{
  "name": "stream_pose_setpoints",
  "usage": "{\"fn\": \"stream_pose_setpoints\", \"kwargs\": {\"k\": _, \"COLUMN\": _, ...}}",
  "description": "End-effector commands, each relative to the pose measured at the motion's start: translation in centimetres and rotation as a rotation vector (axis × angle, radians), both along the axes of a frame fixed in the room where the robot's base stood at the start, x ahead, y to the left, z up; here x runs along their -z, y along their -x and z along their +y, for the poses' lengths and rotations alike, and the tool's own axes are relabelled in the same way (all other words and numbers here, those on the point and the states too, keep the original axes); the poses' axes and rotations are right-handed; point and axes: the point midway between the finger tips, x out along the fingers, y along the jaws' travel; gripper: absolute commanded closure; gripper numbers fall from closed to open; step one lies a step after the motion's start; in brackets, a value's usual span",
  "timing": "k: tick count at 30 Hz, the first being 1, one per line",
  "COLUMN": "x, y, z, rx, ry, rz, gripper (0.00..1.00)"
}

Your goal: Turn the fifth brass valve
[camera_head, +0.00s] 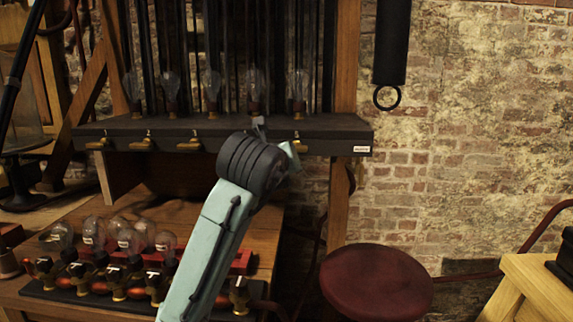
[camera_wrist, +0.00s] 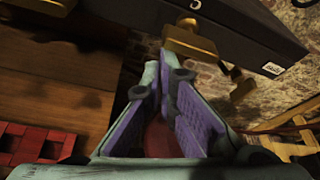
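Brass valves line the front of a dark shelf in the head view. The rightmost one (camera_head: 298,144), which I take to be the fifth, is just right of my gripper (camera_head: 293,155). One valve position behind my gripper is hidden. In the wrist view, a brass valve (camera_wrist: 190,43) sticks out from the shelf front ahead of the fingertips. Another brass piece (camera_wrist: 240,85) lies lower right; I cannot tell if it belongs to the same valve. My gripper (camera_wrist: 157,68) has its purple-padded fingertips together, with nothing seen between them. Contact with the valve is not visible.
The dark shelf (camera_head: 340,132) carries several glass bulbs and a white label at its right end. Below left, a wooden bench (camera_head: 262,215) holds more bulbs and brass-handled fittings. A red stool (camera_head: 376,282) stands below right. The brick-wall side is open.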

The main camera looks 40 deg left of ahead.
Motion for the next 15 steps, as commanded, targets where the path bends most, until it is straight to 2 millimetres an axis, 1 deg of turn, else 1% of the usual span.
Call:
{"fn": "stream_pose_setpoints", "kwargs": {"k": 1, "x": -0.3, "y": 0.1, "z": 0.1, "rx": -0.004, "ry": -0.002, "rz": -0.006, "gripper": 1.0}}
{"fn": "stream_pose_setpoints", "kwargs": {"k": 9, "x": -0.5, "y": 0.1, "z": 0.1, "rx": -0.004, "ry": -0.002, "rz": -0.007, "gripper": 1.0}}
{"fn": "stream_pose_setpoints", "kwargs": {"k": 15, "x": -1.5, "y": 0.1, "z": 0.1, "rx": -0.004, "ry": -0.004, "rz": -0.011, "gripper": 1.0}}
